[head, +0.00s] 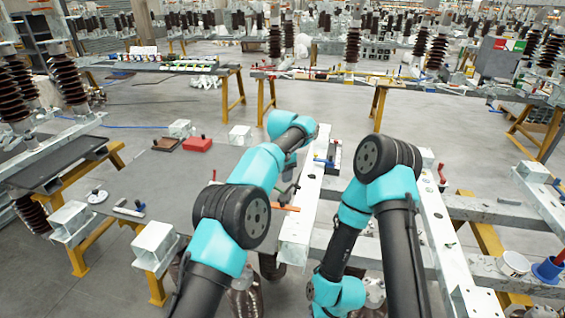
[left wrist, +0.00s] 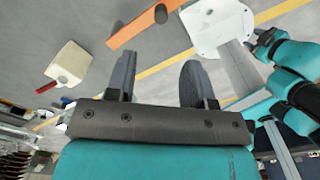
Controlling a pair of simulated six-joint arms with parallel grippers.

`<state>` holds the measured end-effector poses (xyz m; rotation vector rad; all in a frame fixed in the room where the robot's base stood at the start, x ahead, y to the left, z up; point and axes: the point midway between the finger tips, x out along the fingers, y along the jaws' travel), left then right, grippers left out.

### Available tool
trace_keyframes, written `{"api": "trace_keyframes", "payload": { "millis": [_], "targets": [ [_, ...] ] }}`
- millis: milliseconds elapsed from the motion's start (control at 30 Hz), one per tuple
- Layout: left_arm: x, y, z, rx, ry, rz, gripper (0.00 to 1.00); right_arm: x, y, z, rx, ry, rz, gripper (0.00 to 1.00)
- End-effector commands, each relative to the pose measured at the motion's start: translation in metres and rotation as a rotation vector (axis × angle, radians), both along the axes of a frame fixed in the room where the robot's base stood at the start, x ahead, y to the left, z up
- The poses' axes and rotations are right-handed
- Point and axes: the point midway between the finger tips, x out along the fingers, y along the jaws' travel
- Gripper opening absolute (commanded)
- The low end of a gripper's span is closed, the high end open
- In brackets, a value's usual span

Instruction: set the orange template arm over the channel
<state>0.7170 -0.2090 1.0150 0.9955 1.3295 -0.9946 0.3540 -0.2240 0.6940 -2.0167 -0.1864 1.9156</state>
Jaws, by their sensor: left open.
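The orange template arm (head: 286,208) shows in the head view as a short flat strip beside the left steel channel (head: 298,226). In the left wrist view the orange arm (left wrist: 138,28) is a flat bar with a dark round knob, ahead of the fingertips and apart from them. My left gripper (head: 287,192) is just above the orange arm in the head view, partly hidden by its own arm. In the left wrist view its two fingers (left wrist: 156,72) are spread with nothing between them. My right arm bends down between the channels, and its gripper is not visible.
A red box (head: 197,145) and a brown tray (head: 167,144) sit at the back of the dark table (head: 160,180). A second channel (head: 436,225) runs on the right. A white cup (head: 513,263) and a blue item (head: 548,269) stand far right. The middle of the dark table is mostly clear.

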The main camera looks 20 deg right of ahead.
Motion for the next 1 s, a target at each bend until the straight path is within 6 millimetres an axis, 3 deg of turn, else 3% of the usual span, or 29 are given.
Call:
{"api": "trace_keyframes", "payload": {
  "millis": [100,400,833,1000],
  "targets": [
    [0.0,-0.001,0.02,-0.002,-0.002,-0.001,0.48,0.0,0.0,0.0,0.0,0.0,0.0,0.43],
    [0.0,0.0,0.042,-0.001,0.0,0.0,0.48,0.0,0.0,0.0,0.0,0.0,0.0,0.43],
    [0.0,0.001,0.043,-0.002,0.002,-0.005,0.48,0.0,0.0,0.0,0.0,0.0,0.0,0.43],
    [0.007,0.01,0.026,-0.027,0.011,-0.071,0.48,0.0,0.0,0.0,0.0,0.0,0.0,0.43]
  ]
}}
